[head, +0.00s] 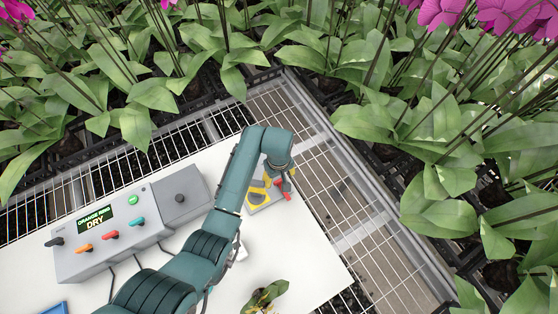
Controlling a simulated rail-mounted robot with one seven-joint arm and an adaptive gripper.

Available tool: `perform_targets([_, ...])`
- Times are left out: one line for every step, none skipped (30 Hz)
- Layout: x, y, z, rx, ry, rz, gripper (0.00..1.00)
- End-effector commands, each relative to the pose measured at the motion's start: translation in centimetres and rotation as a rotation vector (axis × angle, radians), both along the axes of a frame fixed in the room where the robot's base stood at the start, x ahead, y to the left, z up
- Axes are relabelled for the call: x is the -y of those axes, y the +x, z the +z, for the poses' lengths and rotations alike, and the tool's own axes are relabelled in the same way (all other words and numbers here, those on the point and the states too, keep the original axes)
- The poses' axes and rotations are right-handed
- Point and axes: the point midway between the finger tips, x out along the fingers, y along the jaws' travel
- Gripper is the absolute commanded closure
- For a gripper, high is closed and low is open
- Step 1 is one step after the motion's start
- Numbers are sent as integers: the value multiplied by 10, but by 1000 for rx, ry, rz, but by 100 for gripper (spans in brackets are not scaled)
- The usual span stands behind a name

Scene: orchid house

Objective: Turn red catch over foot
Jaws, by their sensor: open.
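A small red catch (284,190) shows at the right side of a grey plate (258,207) on the white table. A yellow part (259,186) stands on the plate, just left of the catch; I cannot tell whether it is the foot. The catch does not clearly lie over anything from this view. My arm comes up from the bottom and bends down above the plate. My gripper (279,172) is open at the arm's end, close to the catch and mostly hidden by my wrist. I cannot tell whether it touches the catch.
A grey control box (100,255) with coloured levers and a display reading DRY stands at the left. A grey unit with a black knob (180,199) adjoins it. A small plant (263,297) is at the front. Orchids surround the wire bench. The table (315,262) is clear at right.

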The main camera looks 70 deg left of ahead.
Motion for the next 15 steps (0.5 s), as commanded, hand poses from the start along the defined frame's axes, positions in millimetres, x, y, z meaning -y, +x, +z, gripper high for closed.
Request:
perform_targets([0,0,-12,-1,-1,0,26])
perform_targets([0,0,-18,-1,-1,0,26])
perform_targets([0,0,-23,0,0,0,26])
perform_targets([0,0,-26,0,0,0,26])
perform_targets([0,0,-29,0,0,0,26])
perform_targets([0,0,-32,1,1,0,26])
perform_targets([-1,1,-33,2,1,0,26])
perform_targets([-1,1,-34,2,1,0,26])
perform_targets([-1,1,-35,2,1,0,26])
perform_targets([0,0,-35,2,1,0,26])
perform_targets([0,0,-35,2,1,0,26])
perform_targets([0,0,-35,2,1,0,26])
perform_targets([0,1,-34,2,1,0,26])
perform_targets([0,0,-34,1,1,0,26])
perform_targets([0,0,-34,1,1,-1,26])
